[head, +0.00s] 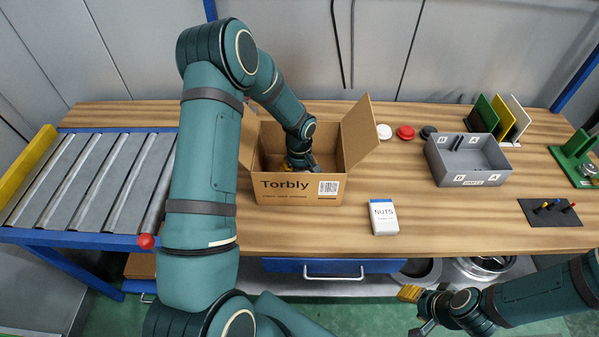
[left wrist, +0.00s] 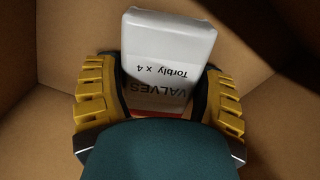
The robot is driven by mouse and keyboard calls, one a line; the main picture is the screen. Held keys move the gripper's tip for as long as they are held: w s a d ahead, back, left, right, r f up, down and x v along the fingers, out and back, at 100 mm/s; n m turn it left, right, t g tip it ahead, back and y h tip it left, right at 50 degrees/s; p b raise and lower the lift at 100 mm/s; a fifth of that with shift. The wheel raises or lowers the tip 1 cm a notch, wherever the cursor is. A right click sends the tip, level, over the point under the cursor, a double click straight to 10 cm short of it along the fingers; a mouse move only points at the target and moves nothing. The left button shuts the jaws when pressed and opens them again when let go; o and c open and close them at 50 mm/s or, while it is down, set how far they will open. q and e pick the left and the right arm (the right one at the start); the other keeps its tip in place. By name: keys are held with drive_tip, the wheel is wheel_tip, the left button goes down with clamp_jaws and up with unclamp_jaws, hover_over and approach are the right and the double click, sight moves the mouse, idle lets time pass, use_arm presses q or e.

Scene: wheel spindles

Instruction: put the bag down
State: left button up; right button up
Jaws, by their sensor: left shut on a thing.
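A white bag (left wrist: 165,50) labelled "VALVES Torbly x 4" is between the yellow fingers of my left gripper (left wrist: 160,100) in the left wrist view. The gripper is shut on it. Brown cardboard surrounds them. In the head view, my left arm reaches down into an open cardboard box (head: 273,190) marked "Torbly", so the fingers and the bag are mostly hidden there. I cannot tell whether the bag touches the box floor. My right gripper (head: 412,308) is in front of the table at the lower right. Its finger gap is not clear.
A white NUTS pack (head: 383,217) lies right of the box. A grey divided tray (head: 470,179), round caps (head: 405,132), coloured plates (head: 503,120) and a green fixture (head: 577,160) stand further right. A roller conveyor (head: 90,180) is at left. Bare wood lies around the NUTS pack.

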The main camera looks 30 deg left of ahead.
use_arm(q)
drive_tip(key=o, duration=1.2)
wheel_tip(320, 180, up, 12)
drive_tip(key=shift+r+p, duration=0.15)
drive_tip(key=shift+p, duration=0.35)
